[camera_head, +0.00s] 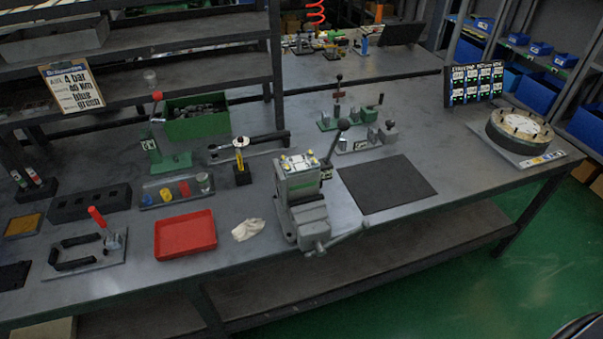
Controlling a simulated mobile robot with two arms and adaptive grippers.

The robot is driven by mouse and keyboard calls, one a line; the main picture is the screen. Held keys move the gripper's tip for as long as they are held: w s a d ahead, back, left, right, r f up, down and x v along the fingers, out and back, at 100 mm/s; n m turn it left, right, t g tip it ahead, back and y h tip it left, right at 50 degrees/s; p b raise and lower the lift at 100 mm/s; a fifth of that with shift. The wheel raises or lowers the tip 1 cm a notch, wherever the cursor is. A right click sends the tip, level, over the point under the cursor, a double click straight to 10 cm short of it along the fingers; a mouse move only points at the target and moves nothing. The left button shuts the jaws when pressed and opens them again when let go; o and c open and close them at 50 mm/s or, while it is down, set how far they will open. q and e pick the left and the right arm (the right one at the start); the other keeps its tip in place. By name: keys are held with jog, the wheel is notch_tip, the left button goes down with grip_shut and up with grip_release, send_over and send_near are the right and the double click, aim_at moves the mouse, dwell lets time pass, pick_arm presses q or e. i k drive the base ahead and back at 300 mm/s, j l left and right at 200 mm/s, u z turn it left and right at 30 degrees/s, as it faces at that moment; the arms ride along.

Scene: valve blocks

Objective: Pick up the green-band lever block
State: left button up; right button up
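A grey block with a green band (302,185) is clamped upright in the grey bench vise (310,217) near the front middle of the workbench. A lever with a black ball knob (343,125) leans up and right from the block's right side. Small yellow and white details show on the block's top. The vise jaws hide the block's lower part. The vise handle sticks out to the right at the front. Neither of my grippers is in view.
A dark mat (387,183) lies bare right of the vise. A red tray (186,234), a white cloth (248,229) and a yellow-handled tool in a black stand (241,160) are left of it. A round fixture (519,130) stands at the far right.

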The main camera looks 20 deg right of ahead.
aim_at(305, 180)
jog(key=i+l, duration=0.1)
jog(key=l, duration=0.4)
jog(key=i+l+u, duration=0.1)
jog(key=l+u, duration=0.3)
jog(key=l, duration=0.45)
jog(key=l+u, duration=0.4)
jog(key=l, duration=0.45)
